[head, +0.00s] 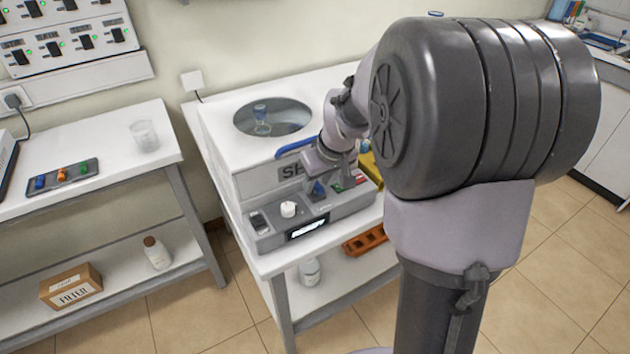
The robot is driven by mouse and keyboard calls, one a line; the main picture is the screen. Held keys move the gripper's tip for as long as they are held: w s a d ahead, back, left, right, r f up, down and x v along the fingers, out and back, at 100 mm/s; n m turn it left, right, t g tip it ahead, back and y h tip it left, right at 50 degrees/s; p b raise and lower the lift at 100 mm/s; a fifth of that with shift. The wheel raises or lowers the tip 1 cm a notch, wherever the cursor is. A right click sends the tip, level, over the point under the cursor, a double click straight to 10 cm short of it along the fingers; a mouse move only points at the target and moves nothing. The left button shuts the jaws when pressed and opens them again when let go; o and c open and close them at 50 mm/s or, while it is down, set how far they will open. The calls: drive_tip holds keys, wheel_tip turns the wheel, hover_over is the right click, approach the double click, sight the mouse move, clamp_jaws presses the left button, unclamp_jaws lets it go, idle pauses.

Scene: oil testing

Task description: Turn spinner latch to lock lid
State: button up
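The spinner (225,150) is a white box machine on a white table. Its lid has a round window, with a clear glass vessel (262,120) seen at it. The lid looks shut. A blue curved handle (293,148) is at the lid's front edge. A small dark blue piece (317,190), which may be the latch, stands on the grey control panel (268,240). My gripper (322,180) is at the front of the spinner, just above or around this blue piece. Its fingers are small and partly hidden by my arm, so contact and opening cannot be told.
The panel has a black switch (259,222), a white knob (289,209), a lit display (307,229) and green and red buttons. An orange rack (364,241) and a bottle (309,271) are on the lower shelf. A side table (120,180) at left holds a beaker (145,135).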

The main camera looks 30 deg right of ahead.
clamp_jaws()
drive_tip(key=shift+m, duration=0.3)
drive_tip(key=m, duration=0.1)
drive_tip(key=m+h+p, duration=0.1)
drive_tip(key=shift+a+m+p, duration=0.2)
drive_tip(key=shift+m+p, duration=0.1)
drive_tip(key=shift+a+m+g+h+b, duration=0.1)
drive_tip(key=shift+m+g+h+b, duration=0.4)
drive_tip(key=shift+m, duration=0.8)
unclamp_jaws()
